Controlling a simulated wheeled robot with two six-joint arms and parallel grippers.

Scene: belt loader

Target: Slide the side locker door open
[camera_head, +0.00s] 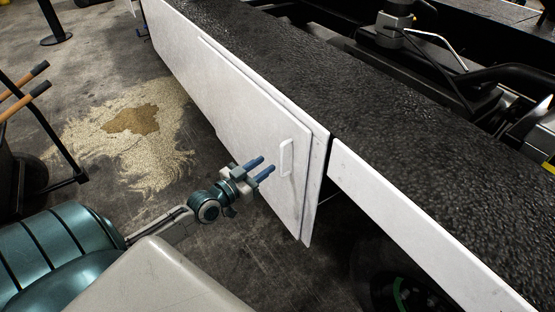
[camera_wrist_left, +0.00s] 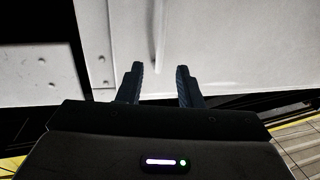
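The side locker door (camera_head: 235,105) is a white panel on the flank of the belt loader. A white upright handle (camera_head: 286,157) sits near its right end. My left gripper (camera_head: 266,167) is open and empty, its two blue fingers pointing at the door just left of the handle in the head view. In the left wrist view the open fingers (camera_wrist_left: 160,82) face the white door (camera_wrist_left: 230,45), and the lower end of the handle (camera_wrist_left: 159,45) shows between and beyond them. Contact with the handle is not visible. My right gripper is not in view.
A fixed white side panel (camera_head: 400,220) continues right of the door, past a dark gap. The black belt (camera_head: 350,110) runs above. A spill with granules (camera_head: 130,125) lies on the floor at left, near a cart with orange-brown handles (camera_head: 25,92).

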